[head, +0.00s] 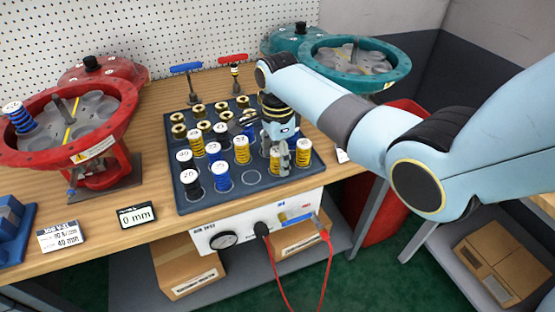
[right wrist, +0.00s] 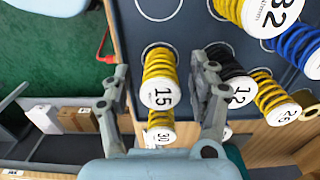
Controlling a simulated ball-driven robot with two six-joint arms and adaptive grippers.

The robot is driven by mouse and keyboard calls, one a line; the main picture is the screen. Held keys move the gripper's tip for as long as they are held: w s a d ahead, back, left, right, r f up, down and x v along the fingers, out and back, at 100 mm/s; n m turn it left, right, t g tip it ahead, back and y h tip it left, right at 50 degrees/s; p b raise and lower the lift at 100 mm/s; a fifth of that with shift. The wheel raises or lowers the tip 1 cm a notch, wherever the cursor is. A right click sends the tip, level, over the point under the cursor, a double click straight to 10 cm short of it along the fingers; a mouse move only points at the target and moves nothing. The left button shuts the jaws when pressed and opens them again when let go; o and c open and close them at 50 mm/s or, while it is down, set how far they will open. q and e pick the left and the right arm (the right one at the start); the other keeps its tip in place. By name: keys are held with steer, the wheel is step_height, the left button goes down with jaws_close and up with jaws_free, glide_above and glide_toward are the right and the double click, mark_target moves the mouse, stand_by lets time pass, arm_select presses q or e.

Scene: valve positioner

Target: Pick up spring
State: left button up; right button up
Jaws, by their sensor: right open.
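My right gripper (head: 280,157) is open at the front right of the dark spring tray (head: 205,203). In the right wrist view, its fingers (right wrist: 160,82) stand on either side of a yellow spring (right wrist: 160,80) with a white cap marked 15. In the head view this spring (head: 275,160) is partly covered by the fingers. Whether they touch it I cannot tell. A yellow spring marked 30 (right wrist: 160,131) stands just beyond it, at the tray's right end in the head view (head: 303,153). My left gripper is not in view.
Close by stand a yellow spring marked 32 (head: 242,150), a black one marked 12 (right wrist: 237,88) and a yellow one marked 26 (right wrist: 275,100). An empty ring (head: 251,176) is left of the gripper. Red (head: 118,135) and teal (head: 398,68) actuators stand at the sides.

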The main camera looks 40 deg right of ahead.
steer(key=shift+f, duration=0.2)
jaws_close()
stand_by(0.3)
steer(key=shift+r, duration=0.1)
